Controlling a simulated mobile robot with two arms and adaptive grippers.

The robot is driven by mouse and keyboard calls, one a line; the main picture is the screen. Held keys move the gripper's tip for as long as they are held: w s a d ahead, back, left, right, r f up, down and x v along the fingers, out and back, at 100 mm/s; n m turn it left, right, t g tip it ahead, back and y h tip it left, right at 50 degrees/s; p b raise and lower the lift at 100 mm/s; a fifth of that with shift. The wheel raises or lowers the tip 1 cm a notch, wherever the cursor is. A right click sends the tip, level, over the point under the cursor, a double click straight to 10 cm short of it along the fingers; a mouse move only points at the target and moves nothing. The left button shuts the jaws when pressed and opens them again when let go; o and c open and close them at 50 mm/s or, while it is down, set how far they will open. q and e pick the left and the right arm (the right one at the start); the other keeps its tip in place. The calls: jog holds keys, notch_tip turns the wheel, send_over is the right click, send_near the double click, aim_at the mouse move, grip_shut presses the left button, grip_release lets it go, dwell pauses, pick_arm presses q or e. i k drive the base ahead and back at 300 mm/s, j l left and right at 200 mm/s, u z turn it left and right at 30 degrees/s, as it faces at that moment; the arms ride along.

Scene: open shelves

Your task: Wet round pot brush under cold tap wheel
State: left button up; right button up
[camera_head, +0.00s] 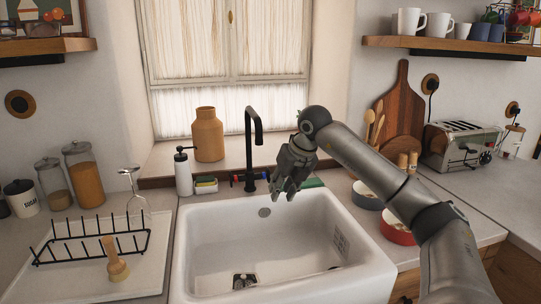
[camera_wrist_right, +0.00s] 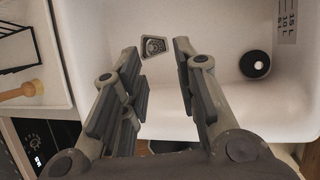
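The round pot brush (camera_head: 117,268), with a pale wooden handle, stands at the front of the drainboard left of the sink. It also shows at the left edge of the right wrist view (camera_wrist_right: 22,90). The black tap (camera_head: 251,150) rises behind the white sink (camera_head: 205,230), with a small red wheel (camera_head: 236,181) on its left and a blue wheel (camera_head: 264,175) on its right. My right gripper (camera_head: 284,194) hangs over the back of the sink, just right of the tap. Its fingers (camera_wrist_right: 156,50) are apart with nothing between them. My left gripper is not in view.
A black dish rack (camera_head: 92,245) with an upturned glass (camera_head: 134,185) stands by the brush. A soap dispenser (camera_head: 183,172), a sponge (camera_head: 206,185) and a terracotta vase (camera_head: 208,135) are behind the sink. Bowls (camera_head: 396,228) stand right of it. The basin is empty.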

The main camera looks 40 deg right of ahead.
aim_at(265, 175)
jog(key=i+l, duration=0.75)
jog(key=l, duration=0.3)
